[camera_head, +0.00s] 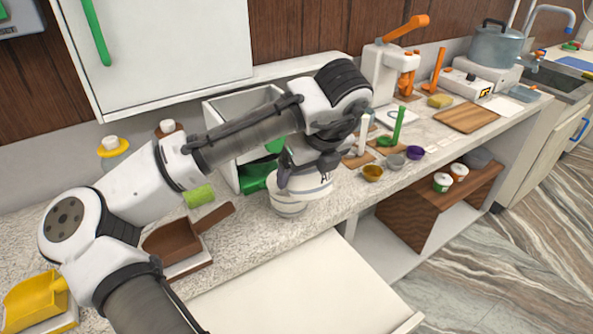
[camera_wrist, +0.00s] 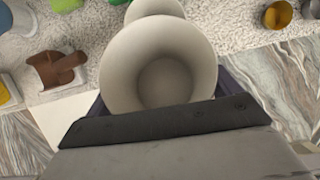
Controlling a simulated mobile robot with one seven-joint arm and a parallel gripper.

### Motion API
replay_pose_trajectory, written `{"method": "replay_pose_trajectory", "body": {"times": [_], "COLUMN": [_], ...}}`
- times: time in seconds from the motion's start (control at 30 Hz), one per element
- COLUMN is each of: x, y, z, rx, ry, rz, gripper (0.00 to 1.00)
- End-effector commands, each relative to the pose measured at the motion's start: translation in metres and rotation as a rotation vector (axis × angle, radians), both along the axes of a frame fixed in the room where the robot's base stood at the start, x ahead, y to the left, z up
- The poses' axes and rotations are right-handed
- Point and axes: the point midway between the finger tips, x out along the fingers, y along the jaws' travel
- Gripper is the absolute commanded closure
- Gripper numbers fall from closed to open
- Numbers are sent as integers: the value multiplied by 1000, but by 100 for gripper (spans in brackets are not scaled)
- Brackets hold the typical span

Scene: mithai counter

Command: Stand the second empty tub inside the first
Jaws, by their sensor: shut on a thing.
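My gripper (camera_head: 306,180) is shut on a white tub (camera_head: 315,190) and holds it roughly upright above the counter. In the wrist view the held tub (camera_wrist: 163,75) is seen from above, with its open mouth and empty inside showing. A second white tub (camera_head: 287,208) stands on the counter below and slightly left of the held one. In the wrist view this standing tub (camera_wrist: 155,8) shows just past the held tub's far rim, partly hidden by it. I cannot tell whether the two tubs touch.
A brown scoop (camera_head: 172,240) and a green cylinder (camera_head: 199,195) lie to the left. A white bin with green parts (camera_head: 258,178) stands behind. Small cups, including a brass one (camera_head: 373,173), stand to the right. An open white drawer or shelf (camera_head: 310,290) is in front.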

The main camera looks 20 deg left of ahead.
Motion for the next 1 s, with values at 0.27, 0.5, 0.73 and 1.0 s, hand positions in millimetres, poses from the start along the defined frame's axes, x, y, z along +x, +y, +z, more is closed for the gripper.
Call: {"method": "replay_pose_trajectory", "body": {"times": [0.27,0.5,0.73,1.0], "x": [-34,-38,1,36], "y": [-40,-50,-26,25], "z": [27,39,67,117], "rx": [2,17,104,217], "ry": [-2,-16,-112,-268], "rz": [-4,-24,-164,-324], "gripper": [36,36,36,36]}}
